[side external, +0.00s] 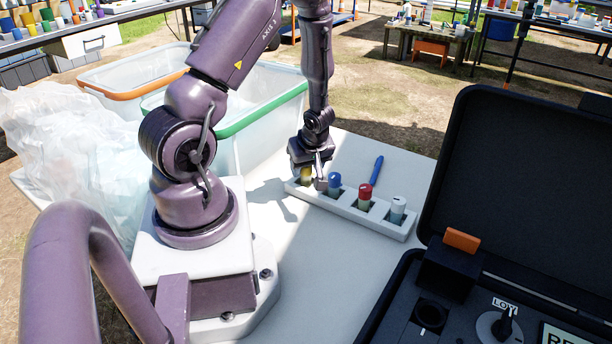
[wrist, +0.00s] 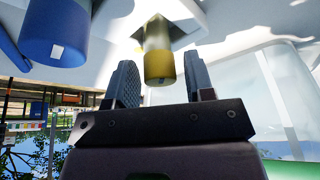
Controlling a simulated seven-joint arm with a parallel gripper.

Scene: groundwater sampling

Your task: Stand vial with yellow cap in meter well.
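The vial with the yellow cap (side external: 306,175) stands in the left end slot of the white rack (side external: 344,208). Its yellow cap (wrist: 159,52) also shows in the wrist view, between my two fingers with a gap on each side. My gripper (side external: 313,176) is open around the cap and partly hides it in the side view. The fingers (wrist: 160,84) show on both sides in the wrist view.
Vials with blue (side external: 334,180), red (side external: 365,191) and white caps (side external: 398,203) stand in the same rack. The raised case lid (side external: 530,180) and an orange-topped block (side external: 461,240) rise near the well. Clear bins (side external: 265,105) stand behind.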

